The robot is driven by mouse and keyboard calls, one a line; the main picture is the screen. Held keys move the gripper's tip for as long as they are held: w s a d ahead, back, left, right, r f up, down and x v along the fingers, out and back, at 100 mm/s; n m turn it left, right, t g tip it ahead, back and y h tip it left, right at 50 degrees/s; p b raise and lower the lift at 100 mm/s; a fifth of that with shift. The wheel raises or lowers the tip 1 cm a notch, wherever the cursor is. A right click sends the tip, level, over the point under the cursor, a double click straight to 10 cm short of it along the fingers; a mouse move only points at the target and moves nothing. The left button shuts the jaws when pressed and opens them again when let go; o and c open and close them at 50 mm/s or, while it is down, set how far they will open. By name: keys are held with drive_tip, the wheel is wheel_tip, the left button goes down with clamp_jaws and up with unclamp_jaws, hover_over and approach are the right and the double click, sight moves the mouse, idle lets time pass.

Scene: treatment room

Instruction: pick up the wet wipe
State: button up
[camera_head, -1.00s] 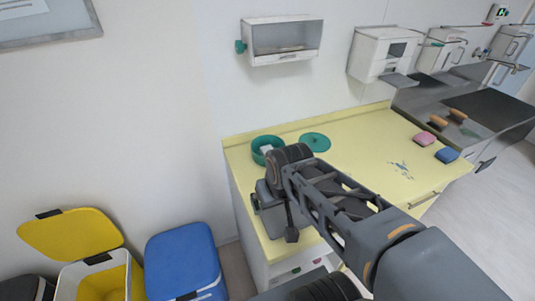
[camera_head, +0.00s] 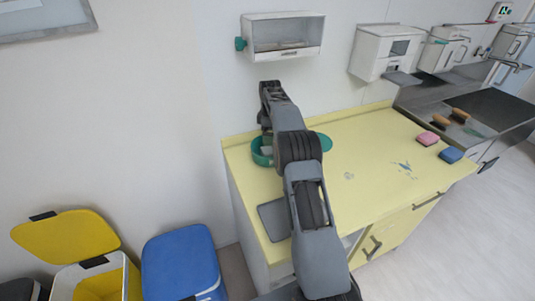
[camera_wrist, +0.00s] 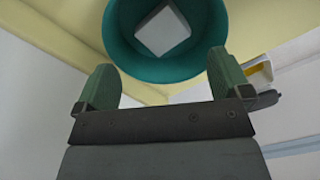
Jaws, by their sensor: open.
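The wet wipe (camera_wrist: 163,30) appears to be the white square pad inside a round teal tub (camera_wrist: 120,48) in the wrist view. In the head view the tub (camera_head: 257,158) stands at the back left of the yellow counter (camera_head: 365,150), partly hidden by my arm. My gripper (camera_wrist: 161,62) is open, with its two green fingers apart and nothing between them. In the wrist view the tub and wipe lie beyond the fingertips, and the wipe sits roughly in line with the gap. My gripper's fingers cannot be made out in the head view.
A grey pad (camera_head: 274,219) lies at the counter's front left. Pink (camera_head: 428,138) and blue (camera_head: 451,155) blocks sit at the right. Bins stand on the floor at left.

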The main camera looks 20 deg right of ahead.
wheel_tip(320, 180, up, 5)
drive_tip(key=n, duration=0.6)
hover_over(269, 149)
wheel_tip(269, 149, down, 7)
drive_tip(key=shift+s+d+f+b, duration=0.1)
drive_tip(key=shift+b, duration=0.35)
drive_tip(key=shift+f+p, duration=0.5)
drive_tip(key=shift+f, duration=2.85)
drive_tip(key=c, duration=1.1)
drive_tip(key=shift+o, duration=0.2)
drive_tip(key=shift+r, duration=0.1)
